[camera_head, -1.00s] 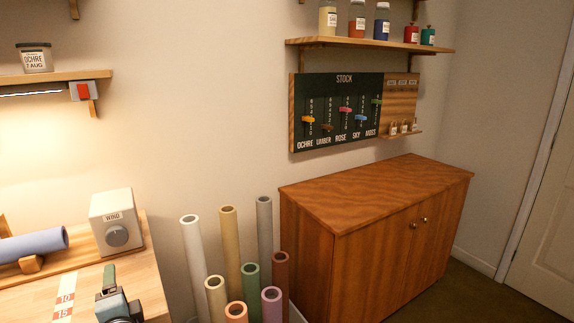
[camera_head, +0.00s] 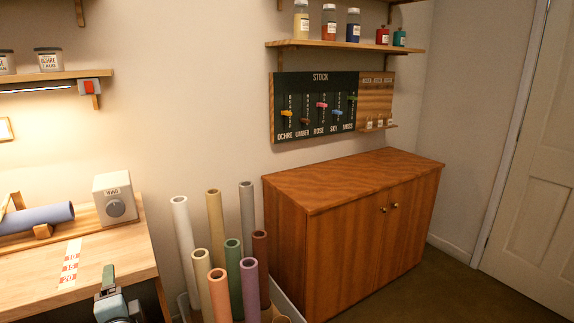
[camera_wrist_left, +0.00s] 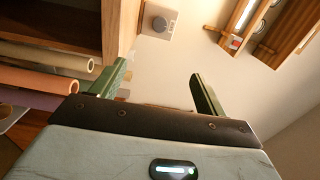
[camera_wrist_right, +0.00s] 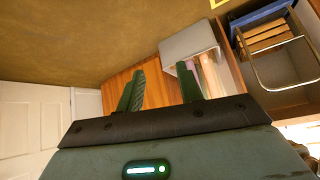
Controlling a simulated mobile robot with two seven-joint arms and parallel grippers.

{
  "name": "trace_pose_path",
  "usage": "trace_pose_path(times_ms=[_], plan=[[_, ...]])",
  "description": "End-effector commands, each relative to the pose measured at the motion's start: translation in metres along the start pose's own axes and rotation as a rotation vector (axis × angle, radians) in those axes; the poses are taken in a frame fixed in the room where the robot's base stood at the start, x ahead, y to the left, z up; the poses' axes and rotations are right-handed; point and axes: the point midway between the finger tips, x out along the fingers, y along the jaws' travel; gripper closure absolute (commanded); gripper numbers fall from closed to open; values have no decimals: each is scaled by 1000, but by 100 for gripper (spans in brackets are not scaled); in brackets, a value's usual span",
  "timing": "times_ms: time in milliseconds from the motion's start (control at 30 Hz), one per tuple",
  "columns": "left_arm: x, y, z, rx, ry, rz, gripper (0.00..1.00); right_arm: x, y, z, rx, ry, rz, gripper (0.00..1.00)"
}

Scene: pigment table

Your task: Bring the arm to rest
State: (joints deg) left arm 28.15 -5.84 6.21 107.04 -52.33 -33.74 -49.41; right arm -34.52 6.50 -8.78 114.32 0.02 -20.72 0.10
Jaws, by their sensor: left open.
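My left gripper (camera_head: 108,278) shows at the bottom left of the head view, by the front right edge of the workbench (camera_head: 130,262). In the left wrist view its two green fingers (camera_wrist_left: 158,72) stand apart with nothing between them. My right gripper is outside the head view. In the right wrist view its fingers (camera_wrist_right: 160,70) are spread, and no held object shows between them. The cabinet (camera_wrist_right: 140,75) and the bin of rolls (camera_wrist_right: 190,45) lie beyond them.
Paper rolls (camera_head: 219,290) stand upright in a bin between the workbench and the wooden cabinet (camera_head: 350,180). A box marked WIND (camera_head: 115,200) and a blue roll (camera_head: 40,217) are on the bench. The stock board (camera_head: 318,100) hangs above the cabinet. Floor by the door (camera_head: 530,200) is clear.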

Motion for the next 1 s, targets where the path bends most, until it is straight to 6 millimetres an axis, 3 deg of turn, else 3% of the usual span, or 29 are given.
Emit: trace_pose_path(times_ms=[33,267,467,700,900,1000], plan=[[0,0,0,0,0,0,26,0,0,-1,0,1,0,64],[-38,63,-1,-139,96,126,26,-2,1,-7,-4,10,2,64],[-91,126,3,-306,167,287,26,-5,1,-18,-4,30,4,64],[-201,210,21,-615,196,595,26,-9,2,-30,-8,50,7,64],[-308,257,46,-888,117,867,26,-14,3,-42,-12,72,10,64],[-354,270,58,-1001,56,976,26,-15,4,-47,-16,81,11,64]])
